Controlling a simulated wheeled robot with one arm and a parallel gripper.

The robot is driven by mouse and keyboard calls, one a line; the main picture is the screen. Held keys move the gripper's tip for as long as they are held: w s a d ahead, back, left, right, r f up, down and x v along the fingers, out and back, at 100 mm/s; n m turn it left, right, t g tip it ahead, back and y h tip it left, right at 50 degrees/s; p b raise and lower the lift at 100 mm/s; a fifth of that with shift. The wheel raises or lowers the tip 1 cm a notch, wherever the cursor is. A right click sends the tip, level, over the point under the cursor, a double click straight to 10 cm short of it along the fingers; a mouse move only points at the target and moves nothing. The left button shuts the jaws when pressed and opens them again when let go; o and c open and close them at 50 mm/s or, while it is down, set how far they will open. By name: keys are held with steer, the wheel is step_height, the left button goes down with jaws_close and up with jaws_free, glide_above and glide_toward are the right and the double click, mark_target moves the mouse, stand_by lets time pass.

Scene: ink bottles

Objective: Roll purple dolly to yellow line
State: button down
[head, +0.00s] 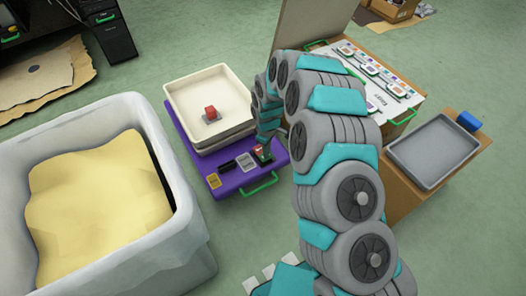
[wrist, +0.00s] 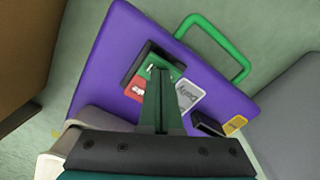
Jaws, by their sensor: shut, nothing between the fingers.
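The purple dolly (head: 228,186) stands on the green floor in the middle of the head view, with a green handle (head: 261,185) at its front edge. Its purple deck (wrist: 115,50) and the handle (wrist: 240,52) also show in the wrist view. My gripper (head: 263,150) is over the deck's front right, above a dark holder with red and green parts. In the wrist view my gripper (wrist: 161,76) is shut and empty, apart from the handle. I see no yellow line.
A large grey bin (head: 150,110) with a yellow sheet (head: 95,195) stands close to the dolly's left. At the right are an open box with labelled cards (head: 375,75) and a grey tray (head: 432,150) on a brown box. Floor in front of the dolly shows clear.

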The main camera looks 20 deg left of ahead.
steer(key=shift+f, duration=0.15)
step_height(320, 180, up, 7)
steer(key=shift+p, duration=0.4)
stand_by(0.6)
stand_by(0.4)
steer(key=s+d+r+m+p, duration=0.1)
steer(key=s+d+r+m, duration=0.3)
steer(key=d+r, duration=0.6)
steer(key=s+d+r+m+p, duration=0.2)
steer(key=s+d+r, duration=0.5)
steer(key=r, duration=0.6)
steer(key=s+d+r+m+g+p, duration=0.1)
steer(key=s+d+r+m, duration=0.3)
steer(key=s+d, duration=0.4)
steer(key=s+d+r+m+p, duration=0.1)
steer(key=s+d+r+m, duration=0.4)
steer(key=s, duration=1)
steer(key=d, duration=0.3)
steer(key=shift+s+r+m+g, duration=0.15)
steer(key=shift+r+m+g, duration=0.05)
steer(key=shift+m+g, duration=0.2)
